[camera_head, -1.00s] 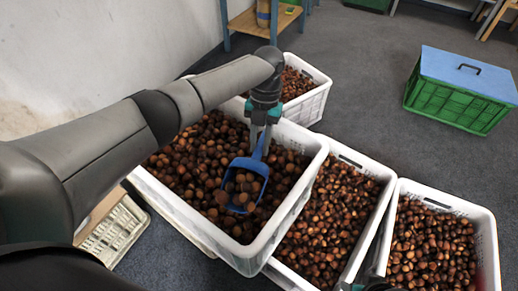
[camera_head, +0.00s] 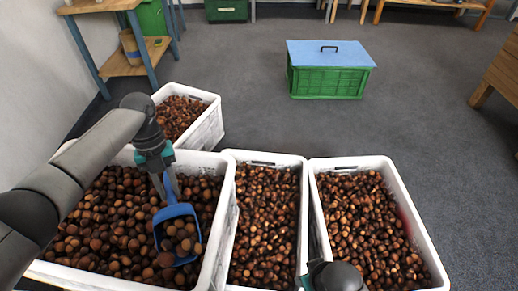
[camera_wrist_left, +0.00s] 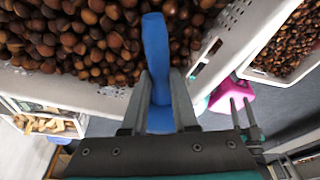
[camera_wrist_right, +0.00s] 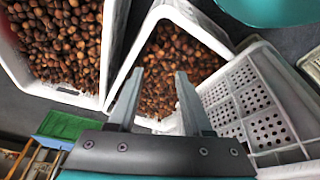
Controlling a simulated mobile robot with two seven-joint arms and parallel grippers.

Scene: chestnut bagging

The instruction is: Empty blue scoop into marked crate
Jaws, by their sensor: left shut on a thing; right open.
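The blue scoop (camera_head: 178,232) has chestnuts in it and is over the big white left crate (camera_head: 222,215), which is full of chestnuts. My left gripper (camera_head: 166,186) is shut on its handle, which also shows in the left wrist view (camera_wrist_left: 156,55). I cannot tell whether the scoop touches the chestnuts below. A middle crate (camera_head: 302,190) and a right crate (camera_head: 398,190) also hold chestnuts. A faint reddish patch shows at the right crate's inner right wall; I cannot tell if it is a mark. My right gripper (camera_wrist_right: 158,97) is open and empty.
A smaller chestnut crate (camera_head: 208,130) stands behind the left crate. A green box with a blue lid (camera_head: 328,72) stands on open floor at the back. A wooden shelf (camera_head: 125,65) is at the far left. A pink object (camera_wrist_left: 230,95) lies beside the crates.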

